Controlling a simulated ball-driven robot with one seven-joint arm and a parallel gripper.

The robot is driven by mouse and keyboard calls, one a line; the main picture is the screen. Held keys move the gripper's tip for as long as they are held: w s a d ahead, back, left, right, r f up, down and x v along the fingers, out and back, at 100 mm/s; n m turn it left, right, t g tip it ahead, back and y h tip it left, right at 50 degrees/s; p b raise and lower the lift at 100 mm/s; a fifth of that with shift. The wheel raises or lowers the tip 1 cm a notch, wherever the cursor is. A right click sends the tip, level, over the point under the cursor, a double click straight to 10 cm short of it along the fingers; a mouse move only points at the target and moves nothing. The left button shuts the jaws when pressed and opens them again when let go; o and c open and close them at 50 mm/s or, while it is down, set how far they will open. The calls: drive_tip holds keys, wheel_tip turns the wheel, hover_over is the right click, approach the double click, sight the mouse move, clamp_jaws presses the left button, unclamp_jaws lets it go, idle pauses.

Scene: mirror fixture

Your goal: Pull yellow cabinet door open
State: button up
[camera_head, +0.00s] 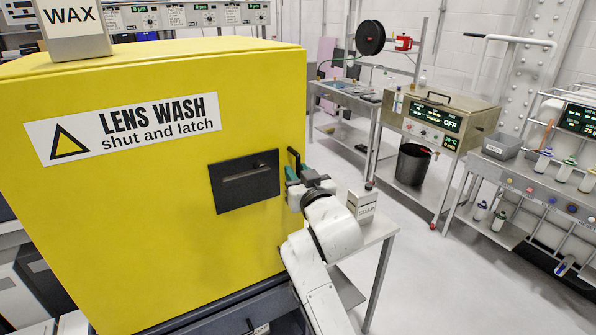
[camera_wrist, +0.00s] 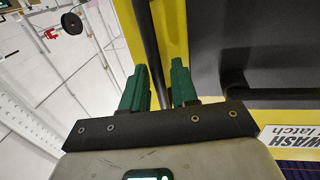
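The yellow cabinet (camera_head: 150,240) fills the left of the head view, with a "LENS WASH shut and latch" label (camera_head: 125,128) on its door. The door looks shut. A dark latch panel (camera_head: 244,181) is set in the door, and a black upright bar handle (camera_head: 293,158) stands near its right edge. My gripper (camera_head: 296,178) is at that handle. In the wrist view, the black bar (camera_wrist: 146,30) runs between my two green fingers (camera_wrist: 158,84). A thin yellow strip shows between bar and right finger, so the fingers look open around it. Contact with the left finger is unclear.
A small table with a SOAP box (camera_head: 363,204) stands just right of the cabinet, close to my arm. A WAX box (camera_head: 73,26) sits on top of the cabinet. Carts with equipment (camera_head: 440,125) line the back and right. The grey floor (camera_head: 450,280) at right is clear.

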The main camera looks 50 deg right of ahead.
drive_tip(key=shift+c, duration=0.3)
clamp_jaws()
idle(0.3)
